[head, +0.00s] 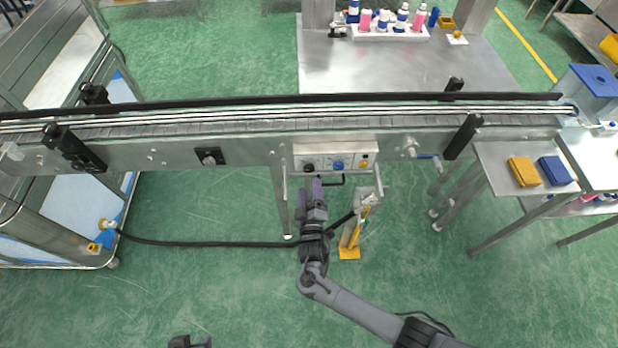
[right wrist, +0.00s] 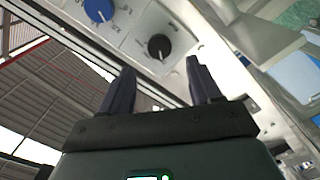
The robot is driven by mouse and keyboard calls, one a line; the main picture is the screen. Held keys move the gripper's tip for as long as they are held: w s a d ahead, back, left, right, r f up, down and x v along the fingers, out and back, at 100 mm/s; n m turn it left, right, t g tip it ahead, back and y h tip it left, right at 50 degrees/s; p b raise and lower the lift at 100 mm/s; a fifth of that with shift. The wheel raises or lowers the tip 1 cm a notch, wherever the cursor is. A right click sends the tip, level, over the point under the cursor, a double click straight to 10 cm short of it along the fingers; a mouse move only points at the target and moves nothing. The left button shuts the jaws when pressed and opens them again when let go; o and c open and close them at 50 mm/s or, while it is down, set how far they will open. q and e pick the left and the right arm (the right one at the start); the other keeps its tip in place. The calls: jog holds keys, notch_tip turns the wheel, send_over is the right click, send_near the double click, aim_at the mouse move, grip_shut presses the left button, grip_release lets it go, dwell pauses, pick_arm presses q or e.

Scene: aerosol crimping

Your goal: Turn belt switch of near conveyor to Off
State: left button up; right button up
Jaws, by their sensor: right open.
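The near conveyor (head: 230,130) runs across the head view. A pale control panel (head: 324,150) on its front side carries a black knob (head: 308,167), a blue knob (head: 338,165) and a yellow knob (head: 363,164). Their labels are too small to read. My right gripper (head: 312,187) is open and empty, just in front of the black knob. In the right wrist view, the black knob (right wrist: 159,46) with a white pointer mark lies beyond the gap between the open fingers (right wrist: 160,84); the blue knob (right wrist: 98,10) is up and left. Part of my left gripper (head: 190,342) shows at the bottom edge.
A metal bar handle frames the panel's front. A yellow-footed stand (head: 349,250) is right of my right gripper, and a black hose (head: 210,243) crosses to the left cart. A side table (head: 500,165) holds yellow and blue blocks. Green floor in front is mostly clear.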

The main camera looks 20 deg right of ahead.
jog(key=v, duration=0.4)
jog(key=shift+s+a, duration=0.1)
jog(key=shift+s, duration=0.2)
jog(key=shift+f, duration=0.1)
